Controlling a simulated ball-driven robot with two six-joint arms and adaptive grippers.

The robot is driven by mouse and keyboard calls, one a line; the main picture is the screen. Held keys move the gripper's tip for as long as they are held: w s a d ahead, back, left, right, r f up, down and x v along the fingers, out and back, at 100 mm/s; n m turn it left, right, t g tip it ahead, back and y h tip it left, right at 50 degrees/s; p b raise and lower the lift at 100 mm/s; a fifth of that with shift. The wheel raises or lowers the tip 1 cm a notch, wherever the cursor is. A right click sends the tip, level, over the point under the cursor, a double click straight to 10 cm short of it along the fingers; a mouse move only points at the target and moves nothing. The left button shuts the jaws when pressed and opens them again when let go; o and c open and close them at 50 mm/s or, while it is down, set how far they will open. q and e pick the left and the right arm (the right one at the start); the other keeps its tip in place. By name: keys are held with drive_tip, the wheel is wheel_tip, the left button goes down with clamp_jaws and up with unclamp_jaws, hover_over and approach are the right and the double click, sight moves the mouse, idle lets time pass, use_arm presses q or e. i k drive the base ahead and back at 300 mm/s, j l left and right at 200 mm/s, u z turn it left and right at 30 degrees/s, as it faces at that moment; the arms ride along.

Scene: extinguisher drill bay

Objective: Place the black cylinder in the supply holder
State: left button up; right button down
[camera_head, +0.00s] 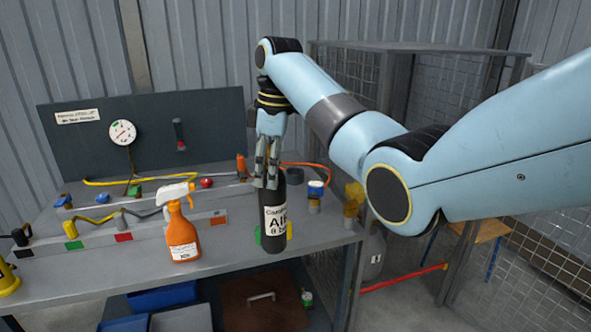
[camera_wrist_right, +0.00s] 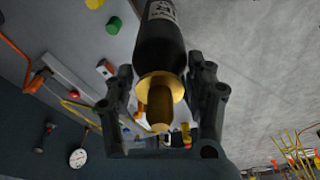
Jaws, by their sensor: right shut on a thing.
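The black cylinder (camera_head: 275,235) is upright at the right front of the grey workbench, with a white label on its side. My right gripper (camera_head: 266,180) comes down from above and is shut on its upper end. In the right wrist view, the fingers (camera_wrist_right: 160,92) lie on both sides of the brass neck of the black cylinder (camera_wrist_right: 160,45). I cannot tell whether its base touches the bench. Green and yellow patches show behind it; I cannot make out which part is the supply holder. My left gripper is not in view.
An orange spray bottle (camera_head: 181,232) stands left of the cylinder on the workbench (camera_head: 110,275). Rails with coloured blocks and valves run behind it. A gauge (camera_head: 122,132) hangs on the back panel (camera_head: 70,150). Small fittings (camera_head: 315,195) stand to the right. A mesh cage is beyond the bench.

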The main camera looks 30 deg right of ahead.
sight(294, 181)
drive_tip(key=i+l, duration=1.3)
drive_tip(key=l, duration=0.2)
